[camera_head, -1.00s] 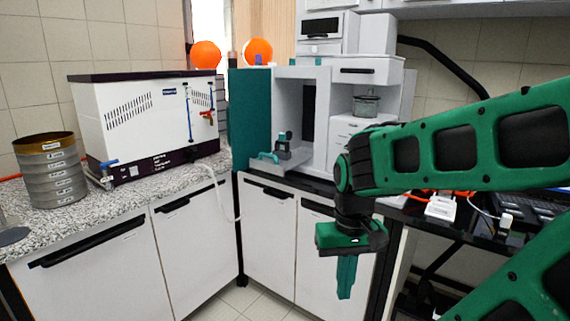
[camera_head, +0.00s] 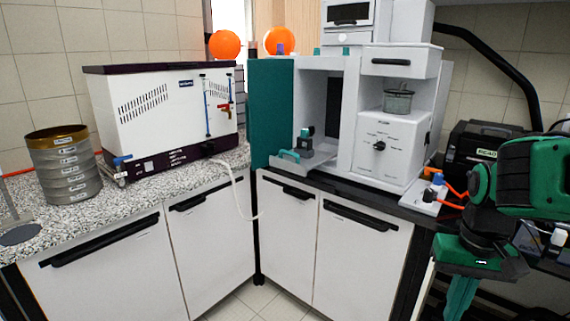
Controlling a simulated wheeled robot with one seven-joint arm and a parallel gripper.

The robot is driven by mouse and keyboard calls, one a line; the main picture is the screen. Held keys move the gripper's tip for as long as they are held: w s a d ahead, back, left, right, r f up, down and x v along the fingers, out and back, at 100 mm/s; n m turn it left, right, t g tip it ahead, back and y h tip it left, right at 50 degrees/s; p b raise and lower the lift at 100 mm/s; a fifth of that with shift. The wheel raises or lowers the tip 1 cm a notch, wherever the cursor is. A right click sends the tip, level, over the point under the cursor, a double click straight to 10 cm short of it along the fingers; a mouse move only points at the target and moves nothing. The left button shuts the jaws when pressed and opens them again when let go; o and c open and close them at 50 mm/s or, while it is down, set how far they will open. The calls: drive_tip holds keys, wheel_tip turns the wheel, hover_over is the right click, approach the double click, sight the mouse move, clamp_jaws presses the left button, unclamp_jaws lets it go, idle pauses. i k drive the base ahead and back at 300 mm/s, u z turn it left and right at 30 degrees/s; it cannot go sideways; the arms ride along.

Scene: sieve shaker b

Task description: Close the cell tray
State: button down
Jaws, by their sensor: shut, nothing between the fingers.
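The cell tray (camera_head: 302,160) sticks out at the front of the open bay in the white and green instrument (camera_head: 271,112). It has a teal handle (camera_head: 289,155) at its front, and a small dark block with a teal top (camera_head: 306,133) stands on it. My gripper (camera_head: 460,300) is at the lower right, pointing down with its fingers together and empty. It is well to the right of the tray, apart from it, and its fingertips are near the bottom edge of the picture.
A white water bath (camera_head: 160,115) and a sieve stack (camera_head: 64,165) stand on the granite counter at left. Cabinets (camera_head: 340,250) with black handles are below the instrument. A white box with a knob (camera_head: 395,145) and cables (camera_head: 450,190) are near my arm. Floor between is clear.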

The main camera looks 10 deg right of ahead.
sight(298, 162)
drive_tip(key=z, duration=0.05)
drive_tip(key=i, duration=1)
drive_tip(key=u, duration=0.05)
